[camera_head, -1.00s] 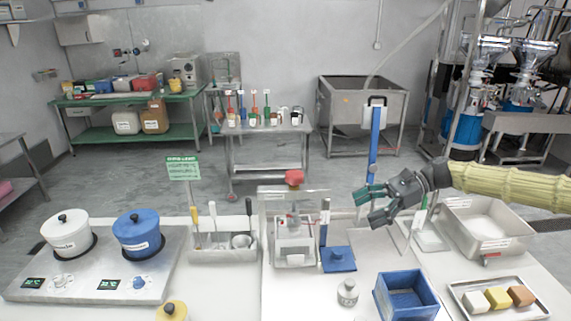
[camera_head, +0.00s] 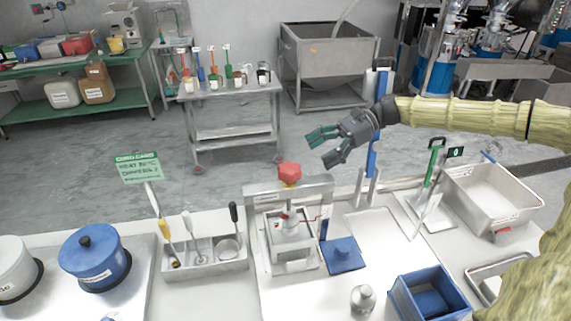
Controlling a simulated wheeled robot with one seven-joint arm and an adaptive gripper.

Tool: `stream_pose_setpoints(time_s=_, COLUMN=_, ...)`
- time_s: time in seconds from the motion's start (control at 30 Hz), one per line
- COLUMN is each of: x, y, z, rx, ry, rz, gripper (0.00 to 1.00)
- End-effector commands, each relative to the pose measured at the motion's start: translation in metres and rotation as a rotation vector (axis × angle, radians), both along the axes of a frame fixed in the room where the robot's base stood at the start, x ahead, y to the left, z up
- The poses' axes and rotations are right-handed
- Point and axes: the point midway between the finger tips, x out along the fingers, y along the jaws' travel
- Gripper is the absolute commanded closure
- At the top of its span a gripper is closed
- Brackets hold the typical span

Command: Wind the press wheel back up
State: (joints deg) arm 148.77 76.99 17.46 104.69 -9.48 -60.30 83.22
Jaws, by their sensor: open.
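The press wheel (camera_head: 289,171) is a red knob on a short yellowish stem, on top of the press frame (camera_head: 320,190). The frame is a grey metal arch over a white box-like press body (camera_head: 291,244). My gripper (camera_head: 322,148) reaches in from the right, above and to the right of the wheel. Its teal-tipped fingers are spread, empty, and point left. They are apart from the wheel in the picture; the depth between them is hard to tell.
A blue plate (camera_head: 343,255) and blue bin (camera_head: 428,295) are right of the press. A tool holder (camera_head: 206,262) with upright utensils and a green sign (camera_head: 138,168) are left. A metal tray (camera_head: 492,200) lies right.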

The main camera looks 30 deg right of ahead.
Motion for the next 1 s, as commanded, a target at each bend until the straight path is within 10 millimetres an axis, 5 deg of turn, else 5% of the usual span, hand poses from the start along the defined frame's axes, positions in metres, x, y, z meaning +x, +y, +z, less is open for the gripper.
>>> stream_pose_setpoints(time_s=1.0, x=0.007, y=0.073, z=-0.031, rx=0.0, ry=0.001, rz=-0.002, gripper=0.22)
